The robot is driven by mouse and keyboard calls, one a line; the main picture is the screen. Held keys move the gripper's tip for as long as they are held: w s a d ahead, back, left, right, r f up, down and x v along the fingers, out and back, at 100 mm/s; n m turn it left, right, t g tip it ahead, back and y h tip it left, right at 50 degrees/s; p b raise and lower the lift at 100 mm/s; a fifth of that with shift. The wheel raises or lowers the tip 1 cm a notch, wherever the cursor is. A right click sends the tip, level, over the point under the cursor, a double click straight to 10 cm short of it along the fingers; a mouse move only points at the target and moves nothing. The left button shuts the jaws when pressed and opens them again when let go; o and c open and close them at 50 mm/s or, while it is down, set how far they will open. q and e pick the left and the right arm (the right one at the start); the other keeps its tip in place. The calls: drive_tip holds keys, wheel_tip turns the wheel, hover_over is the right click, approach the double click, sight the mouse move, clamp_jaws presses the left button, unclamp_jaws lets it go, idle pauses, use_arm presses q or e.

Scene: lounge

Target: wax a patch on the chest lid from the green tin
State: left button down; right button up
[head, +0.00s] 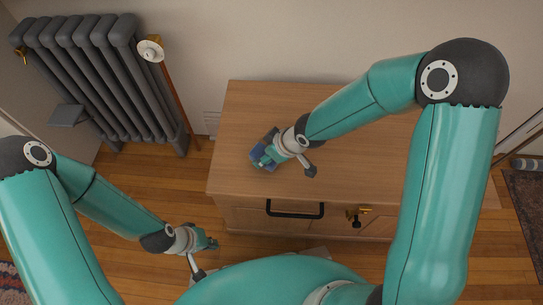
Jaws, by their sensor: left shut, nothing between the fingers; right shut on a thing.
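The wooden chest (250,190) stands in the middle of the head view, its pale wooden lid (245,110) closed and facing up. My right gripper (264,160) is over the left part of the lid, shut on a small dark blue thing (257,153) that looks like a pad or cloth. The gripper hides part of it, and I cannot tell whether it touches the lid. My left gripper (213,243) is shut and empty, low in front of the chest's left front corner. I cannot make out a green tin.
A grey radiator (90,75) with a white-knobbed valve (150,49) and copper pipe stands at the left. The lid's back left is bare. A dark rug (525,215) lies at the right.

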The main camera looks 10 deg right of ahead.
drive_tip(key=shift+w+d+n+p, duration=0.2)
drive_tip(key=shift+w+n+p, duration=0.15)
drive_tip(key=shift+w, duration=0.1)
drive_tip(key=shift+w+d+r+p, duration=0.15)
drive_tip(key=shift+w+p, duration=0.45)
drive_tip(key=shift+p, duration=0.4)
drive_tip(key=w+p, duration=0.1)
drive_tip(key=p, duration=0.2)
drive_tip(key=shift+w+d, duration=0.25)
drive_tip(key=shift+w, duration=0.1)
drive_tip(key=shift+w+p, duration=0.25)
drive_tip(key=shift+p, duration=0.05)
